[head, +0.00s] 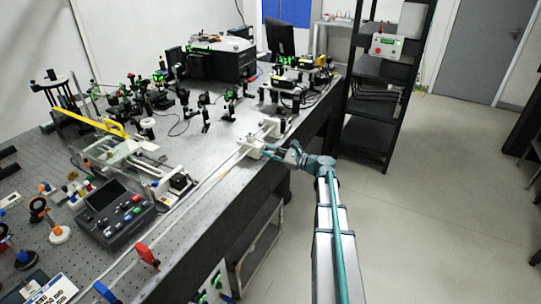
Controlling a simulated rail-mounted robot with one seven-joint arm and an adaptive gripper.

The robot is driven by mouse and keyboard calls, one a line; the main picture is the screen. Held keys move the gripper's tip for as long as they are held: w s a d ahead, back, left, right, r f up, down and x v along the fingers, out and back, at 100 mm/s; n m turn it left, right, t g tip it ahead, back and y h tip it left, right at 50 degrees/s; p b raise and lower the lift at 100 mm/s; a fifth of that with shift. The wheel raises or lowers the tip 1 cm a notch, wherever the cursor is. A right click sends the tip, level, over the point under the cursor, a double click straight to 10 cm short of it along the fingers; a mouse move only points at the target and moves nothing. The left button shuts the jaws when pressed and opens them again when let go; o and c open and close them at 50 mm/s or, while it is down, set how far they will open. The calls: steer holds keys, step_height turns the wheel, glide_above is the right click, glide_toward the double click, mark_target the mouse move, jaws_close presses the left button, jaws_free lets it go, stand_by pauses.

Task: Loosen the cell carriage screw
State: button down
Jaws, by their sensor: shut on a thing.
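The cell carriage (256,144) looks like a small white block on the pale rail (207,187) that runs along the front of the optical bench. My gripper (270,149) is at the front right side of this block, with my arm reaching in from the right. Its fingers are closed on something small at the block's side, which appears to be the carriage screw. The screw itself is hidden by the fingers and too small to make out.
Many small optics mounts (205,110) stand behind the rail. A dark control box with buttons (112,213) and a clear-topped apparatus (125,158) are to the left. A black shelf rack (372,140) stands right; floor before the bench is open.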

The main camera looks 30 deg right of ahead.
steer(key=n+b, duration=2)
steer(key=b, duration=0.5)
steer(key=shift+n, duration=0.3)
steer(key=c, duration=1.1)
jaws_free()
steer(key=v, duration=1.2)
